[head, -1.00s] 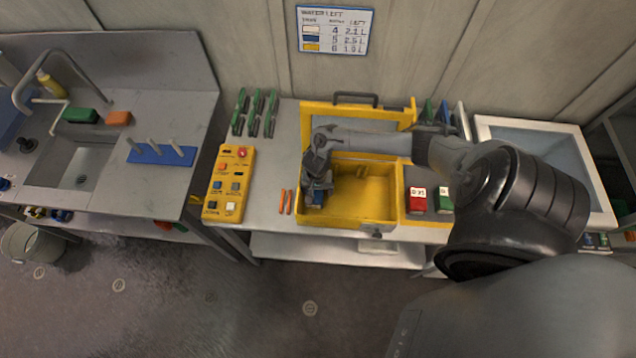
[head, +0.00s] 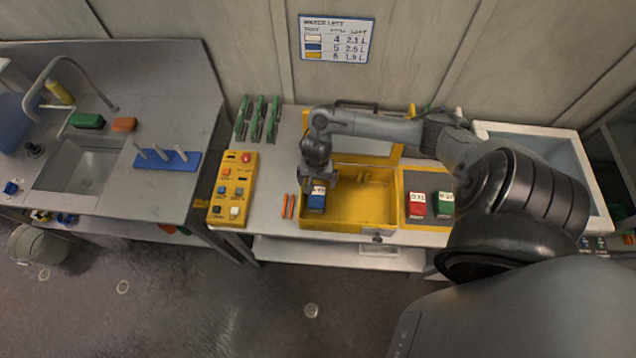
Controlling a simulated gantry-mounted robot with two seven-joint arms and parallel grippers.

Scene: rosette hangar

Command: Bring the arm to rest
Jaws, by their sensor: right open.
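My right arm reaches in from the right across the bench. My right gripper (head: 318,176) is above the left part of the open yellow case (head: 366,222), with its jaws pointing down and open. A blue block with a white label (head: 316,199) sits in the left end of the case, just below the gripper. The gripper looks apart from the block, though the fingertips are small and partly hidden. My left gripper is not in view.
Red (head: 417,207) and green (head: 444,204) labelled blocks sit on a grey pad right of the case. A yellow button panel (head: 232,190), orange sticks (head: 288,206) and green clips (head: 258,120) lie left. The case lid stands open behind.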

